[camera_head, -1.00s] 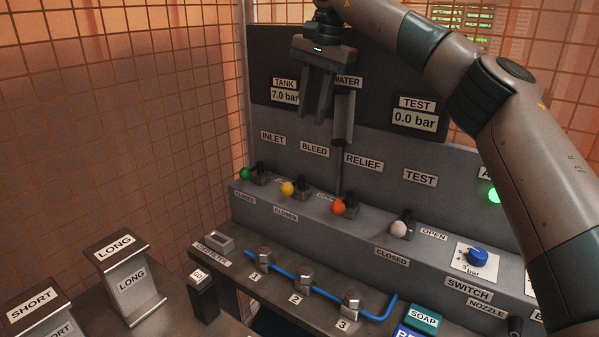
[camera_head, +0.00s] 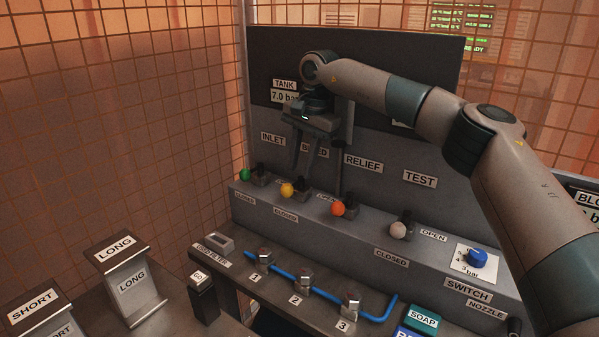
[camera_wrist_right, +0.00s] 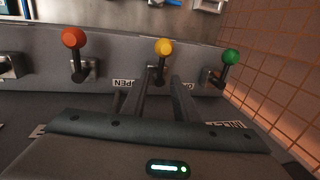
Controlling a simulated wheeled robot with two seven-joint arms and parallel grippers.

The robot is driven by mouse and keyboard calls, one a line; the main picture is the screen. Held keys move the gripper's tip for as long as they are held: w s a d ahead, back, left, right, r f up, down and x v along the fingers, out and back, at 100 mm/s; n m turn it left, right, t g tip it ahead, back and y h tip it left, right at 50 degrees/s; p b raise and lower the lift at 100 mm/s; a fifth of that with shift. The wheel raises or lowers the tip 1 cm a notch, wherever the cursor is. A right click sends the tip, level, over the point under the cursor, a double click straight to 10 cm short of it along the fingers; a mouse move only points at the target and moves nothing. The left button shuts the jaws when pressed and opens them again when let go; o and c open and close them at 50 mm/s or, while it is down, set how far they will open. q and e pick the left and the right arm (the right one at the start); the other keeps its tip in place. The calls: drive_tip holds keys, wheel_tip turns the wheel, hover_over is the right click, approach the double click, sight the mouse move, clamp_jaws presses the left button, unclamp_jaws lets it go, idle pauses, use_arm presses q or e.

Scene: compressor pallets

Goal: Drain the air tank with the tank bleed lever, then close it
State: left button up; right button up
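The bleed lever has a yellow knob (camera_head: 287,190) and sits on the grey panel ledge below the BLEED label, with a CLOSED plate under it. It also shows in the right wrist view (camera_wrist_right: 163,47), ahead of the fingers. My right gripper (camera_head: 305,172) hangs fingers-down just above and behind the yellow lever. Its two fingers (camera_wrist_right: 158,84) are apart with nothing held between them. The TANK display (camera_head: 284,97) reads 7.0 bar, partly covered by my gripper. My left gripper is not in view.
The green inlet lever (camera_head: 245,174) is close on the left and the orange relief lever (camera_head: 338,209) on the right. A white-knobbed test lever (camera_head: 398,230) stands farther right. A blue pipe with fittings (camera_head: 302,281) runs along the bench in front. A mesh wall (camera_head: 120,110) bounds the left.

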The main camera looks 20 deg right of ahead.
sight(294, 186)
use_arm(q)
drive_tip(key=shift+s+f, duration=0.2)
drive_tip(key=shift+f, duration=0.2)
use_arm(e)
drive_tip(key=shift+w+a+f, duration=0.1)
drive_tip(key=shift+f, duration=0.6)
drive_tip(key=shift+w+a+f, duration=0.1)
drive_tip(key=shift+f, duration=0.6)
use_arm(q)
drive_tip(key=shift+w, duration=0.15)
use_arm(e)
clamp_jaws()
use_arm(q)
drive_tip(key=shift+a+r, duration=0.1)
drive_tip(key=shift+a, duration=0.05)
use_arm(e)
drive_tip(key=shift+d, duration=0.1)
